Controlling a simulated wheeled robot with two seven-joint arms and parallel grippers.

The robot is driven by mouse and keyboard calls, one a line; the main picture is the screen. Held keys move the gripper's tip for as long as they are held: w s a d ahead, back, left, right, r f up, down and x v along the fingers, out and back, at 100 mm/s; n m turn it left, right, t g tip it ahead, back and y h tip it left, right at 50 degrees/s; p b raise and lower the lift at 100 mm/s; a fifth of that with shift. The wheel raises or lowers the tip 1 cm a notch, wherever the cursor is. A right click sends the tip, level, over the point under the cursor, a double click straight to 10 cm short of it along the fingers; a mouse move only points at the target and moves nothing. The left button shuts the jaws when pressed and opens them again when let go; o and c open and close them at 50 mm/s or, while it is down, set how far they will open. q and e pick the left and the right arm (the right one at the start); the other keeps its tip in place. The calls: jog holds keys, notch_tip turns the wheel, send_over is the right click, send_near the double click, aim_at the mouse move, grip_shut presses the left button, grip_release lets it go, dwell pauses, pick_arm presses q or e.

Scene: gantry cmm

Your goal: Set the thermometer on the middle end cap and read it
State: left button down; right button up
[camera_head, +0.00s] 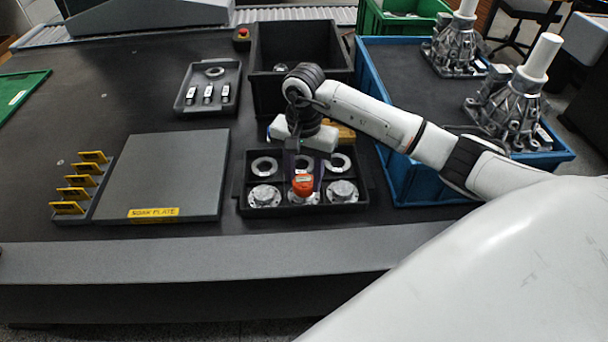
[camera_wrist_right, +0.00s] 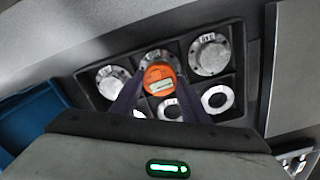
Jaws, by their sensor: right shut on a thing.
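The orange thermometer (camera_head: 303,185) has a small pale display. It is over the middle end cap (camera_head: 292,199) in the front row of a black compartment tray (camera_head: 240,197). My right gripper (camera_head: 304,174) is shut on the thermometer from above. In the right wrist view the thermometer (camera_wrist_right: 159,80) sits between the dark fingers (camera_wrist_right: 158,97) and covers part of the middle end cap (camera_wrist_right: 152,57). I cannot tell whether its base touches the cap. Other end caps (camera_head: 264,196) (camera_head: 342,191) lie to its left and right. My left gripper is out of view.
Rings (camera_head: 264,166) lie in the tray's back row. A grey soak plate (camera_head: 163,170) and a rack of yellow tags (camera_head: 83,185) stand left. A black bin (camera_head: 268,95) stands behind, and a blue crate (camera_head: 425,190) with castings is on the right.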

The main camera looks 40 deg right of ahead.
aim_at(304, 181)
jog(key=shift+f, duration=0.15)
jog(key=o, duration=1.2)
jog(key=shift+c, duration=0.2)
jog(key=shift+r, duration=0.4)
notch_tip(304, 181, up, 12)
jog(key=shift+f+b, duration=0.2)
jog(key=shift+b, duration=0.15)
